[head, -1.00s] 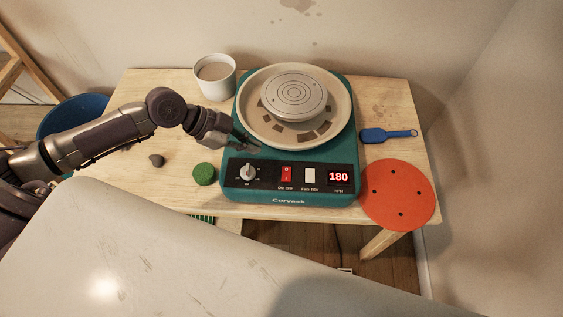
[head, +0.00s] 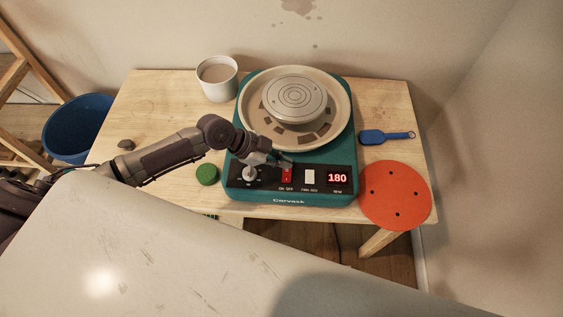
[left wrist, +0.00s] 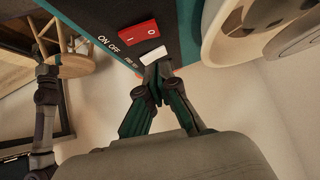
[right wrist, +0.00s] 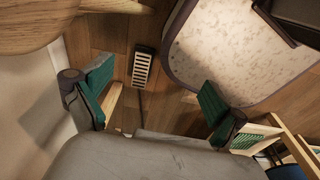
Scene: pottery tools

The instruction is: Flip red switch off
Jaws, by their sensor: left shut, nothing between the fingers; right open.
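The red switch (head: 287,177) sits on the black front panel of the teal pottery wheel (head: 345,112), above the ON OFF label. In the left wrist view the red switch (left wrist: 137,33) shows whole, with the white switch (left wrist: 153,56) beside it. My left gripper (head: 284,161) is shut and empty, its tips close to the upper edge of the red switch; contact is unclear. In the left wrist view its tips (left wrist: 158,72) appear nearer the white switch. My right gripper (right wrist: 155,78) is open and empty, and is out of the head view.
A grey knob (head: 250,174) and a lit display reading 180 (head: 337,178) flank the switches. A white cup (head: 217,80), green sponge (head: 207,174), blue tool (head: 385,136) and orange disc (head: 396,196) surround the wheel on the wooden table (head: 160,92). A blue bucket (head: 78,128) stands left.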

